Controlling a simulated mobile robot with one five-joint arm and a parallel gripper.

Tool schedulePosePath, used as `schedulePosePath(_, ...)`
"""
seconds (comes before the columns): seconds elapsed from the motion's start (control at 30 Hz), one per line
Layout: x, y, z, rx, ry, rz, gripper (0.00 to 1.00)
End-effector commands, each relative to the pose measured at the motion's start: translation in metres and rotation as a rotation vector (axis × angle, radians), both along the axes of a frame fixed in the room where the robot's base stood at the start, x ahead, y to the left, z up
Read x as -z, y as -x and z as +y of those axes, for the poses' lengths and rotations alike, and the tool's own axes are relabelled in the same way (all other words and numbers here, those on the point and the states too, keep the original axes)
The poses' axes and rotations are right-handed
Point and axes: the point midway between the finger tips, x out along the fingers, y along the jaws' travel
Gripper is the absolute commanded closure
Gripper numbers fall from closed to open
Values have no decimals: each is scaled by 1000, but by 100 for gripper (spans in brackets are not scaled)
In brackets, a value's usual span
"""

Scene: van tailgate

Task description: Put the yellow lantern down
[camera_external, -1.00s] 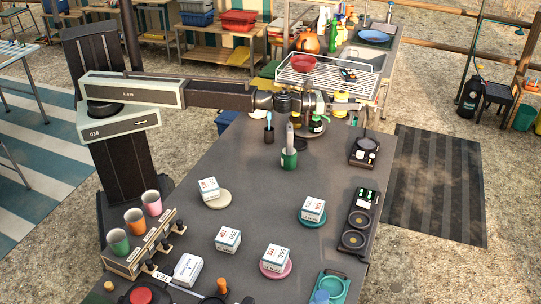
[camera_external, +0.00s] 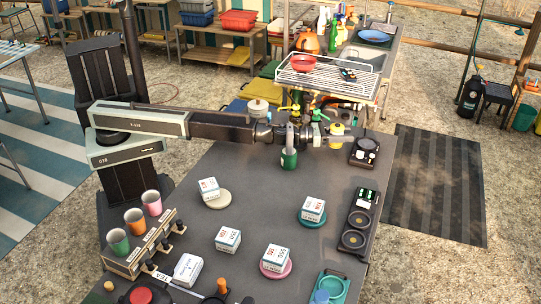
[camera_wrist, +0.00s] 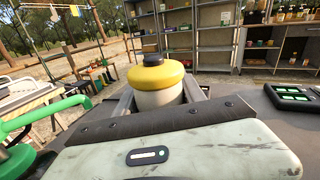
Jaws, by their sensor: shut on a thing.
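The yellow lantern (camera_external: 337,129) has a yellow top, a pale body and a black knob. My gripper (camera_external: 328,138) is shut on it near the far right end of the dark counter (camera_external: 260,200). In the wrist view the lantern (camera_wrist: 158,78) is upright between my two grey fingers, its lower part hidden behind the gripper body. I cannot tell whether its base touches the counter.
A dark tray with small items (camera_external: 364,152) is just right of the lantern. The counter's middle is clear between several boxes.

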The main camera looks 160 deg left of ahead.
Motion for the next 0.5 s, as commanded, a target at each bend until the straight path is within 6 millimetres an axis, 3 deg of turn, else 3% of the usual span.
schedulePosePath(0.03, 17, 0, 0, 0, 0, 0, 100)
schedulePosePath(0.17, 40, 0, 0, 0, 0, 0, 100)
schedulePosePath(0.5, 39, 0, 0, 0, 0, 0, 100)
